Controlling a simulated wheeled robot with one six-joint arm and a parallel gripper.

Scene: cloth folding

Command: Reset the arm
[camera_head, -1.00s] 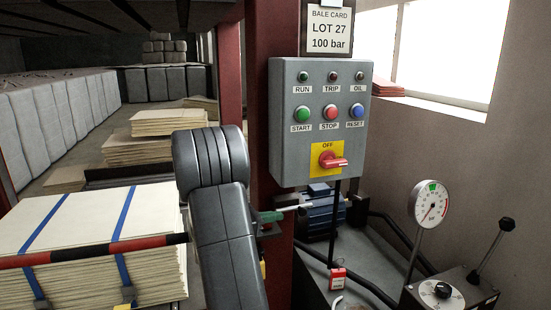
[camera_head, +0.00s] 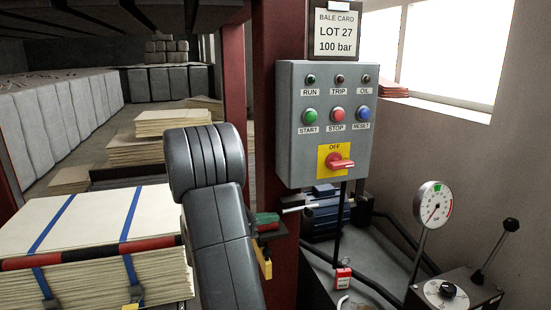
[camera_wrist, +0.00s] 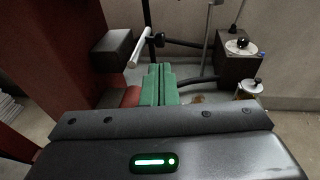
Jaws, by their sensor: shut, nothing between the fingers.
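My gripper's two green fingers are pressed together with nothing between them; they show in the wrist view (camera_wrist: 159,85), pointing away from the camera. In the head view a green part of my gripper (camera_head: 267,221) shows just right of my dark arm, in front of the red column (camera_head: 270,100). A pale rod (camera_head: 297,208) shows right beside the green fingers there. In the wrist view a pale rod (camera_wrist: 140,48) stands a little left of the fingertips. My arm hides most of the gripper in the head view.
The grey control box (camera_head: 325,125) with buttons and a red OFF switch (camera_head: 339,163) hangs above right of my gripper. A gauge (camera_head: 433,205) and lever (camera_head: 497,246) stand at right. Strapped sheets (camera_head: 80,225) lie at left, with a black-and-red bar (camera_head: 90,252) across them.

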